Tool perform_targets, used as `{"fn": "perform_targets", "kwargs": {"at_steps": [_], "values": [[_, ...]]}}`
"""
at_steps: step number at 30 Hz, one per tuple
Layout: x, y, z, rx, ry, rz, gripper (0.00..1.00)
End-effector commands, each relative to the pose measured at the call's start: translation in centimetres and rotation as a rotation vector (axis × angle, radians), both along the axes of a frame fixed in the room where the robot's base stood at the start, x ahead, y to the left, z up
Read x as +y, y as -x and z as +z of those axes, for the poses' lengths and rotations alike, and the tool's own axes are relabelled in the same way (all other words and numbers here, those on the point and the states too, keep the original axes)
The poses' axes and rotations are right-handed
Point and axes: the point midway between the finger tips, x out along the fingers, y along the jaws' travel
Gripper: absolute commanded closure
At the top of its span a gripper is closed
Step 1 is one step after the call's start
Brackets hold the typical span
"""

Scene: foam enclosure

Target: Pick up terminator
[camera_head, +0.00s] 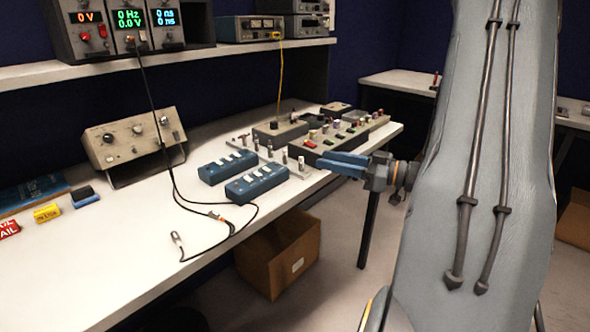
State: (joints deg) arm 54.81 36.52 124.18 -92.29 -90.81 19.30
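My gripper (322,162) has blue fingers and points left, near the right front edge of the white bench. The fingers look close together, but whether they are open or shut is not clear, and nothing shows held in them. Several small upright metallic connectors (284,156) stand in a row on a thin plate, left of my fingertips. One may be the terminator, but they are too small to tell apart. A black cable's silver end (177,239) lies at the front of the bench.
Two blue switch boxes (257,183) sit left of the gripper. A grey panel with knobs (329,138) lies behind it. A beige instrument (134,138) stands at left, beneath a shelf (72,71). A cardboard box (279,252) is on the floor.

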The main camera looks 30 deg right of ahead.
Motion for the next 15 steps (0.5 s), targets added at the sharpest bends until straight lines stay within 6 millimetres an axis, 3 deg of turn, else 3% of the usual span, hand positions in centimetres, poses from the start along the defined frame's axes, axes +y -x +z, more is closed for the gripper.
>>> {"fn": "perform_targets", "kwargs": {"at_steps": [3,15], "values": [[0.3,-0.4,-0.9,0.000,0.000,0.004,0.68],[3.3,-3.6,-0.9,0.001,-0.001,0.015,0.68]]}}
